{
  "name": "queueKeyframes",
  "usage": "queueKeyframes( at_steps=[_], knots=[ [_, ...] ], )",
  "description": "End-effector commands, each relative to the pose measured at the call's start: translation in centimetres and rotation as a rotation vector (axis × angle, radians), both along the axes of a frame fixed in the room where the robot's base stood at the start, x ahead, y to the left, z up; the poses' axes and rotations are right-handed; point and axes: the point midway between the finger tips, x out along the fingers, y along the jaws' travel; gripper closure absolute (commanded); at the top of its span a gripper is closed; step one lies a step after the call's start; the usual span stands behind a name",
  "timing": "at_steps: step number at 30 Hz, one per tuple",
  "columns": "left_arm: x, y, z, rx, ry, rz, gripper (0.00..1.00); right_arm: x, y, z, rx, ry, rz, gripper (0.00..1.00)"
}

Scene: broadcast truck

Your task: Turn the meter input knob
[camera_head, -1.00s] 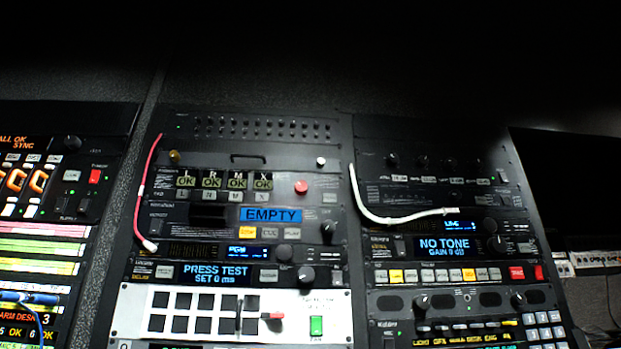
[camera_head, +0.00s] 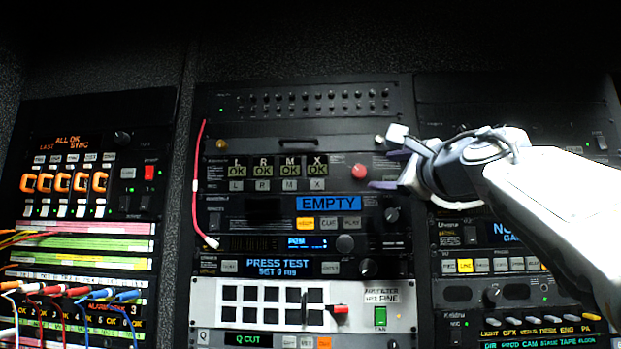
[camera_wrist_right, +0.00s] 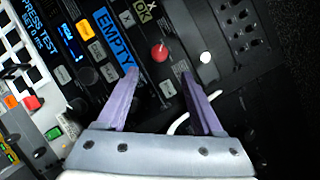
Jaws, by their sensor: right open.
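My right gripper (camera_head: 385,170) is open and empty in front of the middle rack, at its right side. In the right wrist view its two purple fingers (camera_wrist_right: 158,75) point at the panel, with a red round control (camera_wrist_right: 159,52) ahead between their tips. That red control also shows in the head view (camera_head: 359,171), just left of the fingers. Black knobs sit below it, at the EMPTY row (camera_head: 391,214), the PGM row (camera_head: 345,243) and the PRESS TEST row (camera_head: 368,267). I cannot read which knob is the meter input. My left gripper is out of view.
A red cable (camera_head: 197,185) hangs at the middle rack's left side, and a white cable (camera_wrist_right: 180,122) passes near my gripper. My arm covers part of the right rack. Patch cables (camera_head: 85,293) crowd the left rack.

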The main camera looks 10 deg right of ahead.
Motion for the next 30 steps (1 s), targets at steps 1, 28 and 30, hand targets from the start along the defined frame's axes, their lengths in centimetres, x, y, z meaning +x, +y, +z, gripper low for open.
queueKeyframes(
  at_steps=[1,28,30],
  knots=[
    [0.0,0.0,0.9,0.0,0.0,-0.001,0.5,0.9,0.2,0.5,0.003,0.004,0.005,0.32],
    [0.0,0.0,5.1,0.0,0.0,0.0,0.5,8.9,1.0,1.9,0.008,0.0,0.003,0.47],
    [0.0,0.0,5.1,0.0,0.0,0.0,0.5,8.9,1.0,1.9,0.008,0.0,0.003,0.74]
  ],
)
